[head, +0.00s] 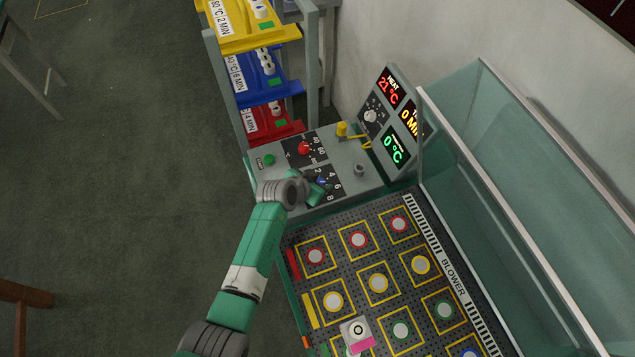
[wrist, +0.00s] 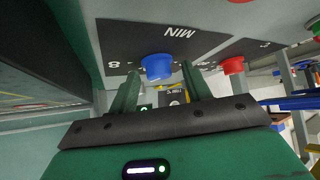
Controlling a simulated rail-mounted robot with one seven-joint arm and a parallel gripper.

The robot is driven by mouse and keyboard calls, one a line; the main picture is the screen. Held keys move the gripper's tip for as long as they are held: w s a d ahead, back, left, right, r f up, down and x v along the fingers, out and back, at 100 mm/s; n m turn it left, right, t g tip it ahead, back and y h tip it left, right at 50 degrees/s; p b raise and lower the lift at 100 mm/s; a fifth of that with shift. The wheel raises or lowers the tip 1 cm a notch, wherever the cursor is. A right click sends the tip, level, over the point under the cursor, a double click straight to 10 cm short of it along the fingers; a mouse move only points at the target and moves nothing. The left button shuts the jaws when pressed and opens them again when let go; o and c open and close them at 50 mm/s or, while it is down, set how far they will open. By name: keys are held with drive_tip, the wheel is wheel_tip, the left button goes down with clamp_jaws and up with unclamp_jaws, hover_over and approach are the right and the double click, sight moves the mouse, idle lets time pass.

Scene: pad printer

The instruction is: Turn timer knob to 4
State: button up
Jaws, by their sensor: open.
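The blue timer knob (wrist: 157,66) sits on a black MIN dial plate (wrist: 185,42); in the head view a bit of the knob (head: 321,181) shows beside the numbers 2, 4, 6 and 8. My gripper (wrist: 160,72) is open, its two green fingers on either side of the knob; whether they touch it I cannot tell. In the head view my gripper (head: 318,190) partly covers the dial, and the knob's pointer direction is not clear. A yellow "0 MIN" readout (head: 409,120) shows on the display panel.
A red knob (head: 304,148) on its own dial and a green button (head: 268,159) are near on the same console. A yellow-topped post (head: 342,130) stands behind. The perforated blower table (head: 375,260) with round pieces lies in front; colored racks (head: 262,80) stand at the back.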

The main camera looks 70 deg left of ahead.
drive_tip(key=c, duration=1)
drive_tip(key=shift+d+r, duration=0.1)
